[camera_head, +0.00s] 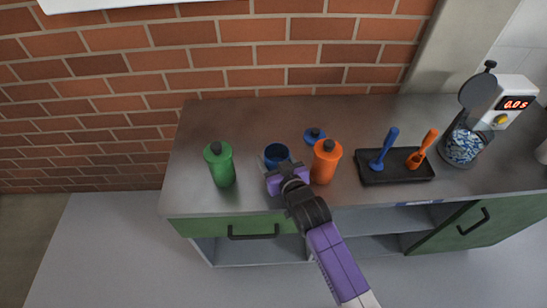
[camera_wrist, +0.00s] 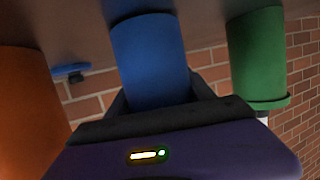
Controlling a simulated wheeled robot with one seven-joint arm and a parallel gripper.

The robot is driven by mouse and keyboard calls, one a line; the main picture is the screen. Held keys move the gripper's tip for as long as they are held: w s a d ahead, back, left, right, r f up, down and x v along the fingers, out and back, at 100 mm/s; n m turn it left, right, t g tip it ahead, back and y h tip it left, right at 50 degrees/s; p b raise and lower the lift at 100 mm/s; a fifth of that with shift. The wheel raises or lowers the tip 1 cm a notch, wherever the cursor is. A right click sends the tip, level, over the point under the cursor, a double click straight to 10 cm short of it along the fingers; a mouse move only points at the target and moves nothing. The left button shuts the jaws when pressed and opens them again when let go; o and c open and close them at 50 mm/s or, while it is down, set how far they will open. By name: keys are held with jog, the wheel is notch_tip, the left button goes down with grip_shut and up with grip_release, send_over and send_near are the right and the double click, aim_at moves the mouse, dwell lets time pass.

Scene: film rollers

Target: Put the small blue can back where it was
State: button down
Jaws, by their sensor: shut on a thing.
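The small blue can (camera_head: 277,152) is between the green bottle and the orange bottle near the middle of the counter. It also shows in the wrist view (camera_wrist: 150,58), filling the space between my fingers. My gripper (camera_head: 272,168) is shut on the blue can; in the wrist view my gripper (camera_wrist: 155,98) has a dark finger on each side of it. The can looks open at the top in the head view. Its base is hidden by my gripper in the head view, so I cannot tell whether it touches the counter.
A green bottle (camera_head: 220,165) stands left of the can and an orange bottle (camera_head: 325,162) stands close on its right. A blue lid (camera_head: 314,135) lies behind. A black tray (camera_head: 396,178) holds a blue and an orange tool. A machine (camera_head: 500,102) stands far right.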

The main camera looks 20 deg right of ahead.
jog(key=shift+f, duration=0.15)
jog(key=shift+c, duration=1.8)
grip_release()
jog(key=shift+s+r, duration=0.2)
jog(key=v, duration=1.1)
jog(key=shift+s+b, duration=0.3)
jog(key=shift+r, duration=0.15)
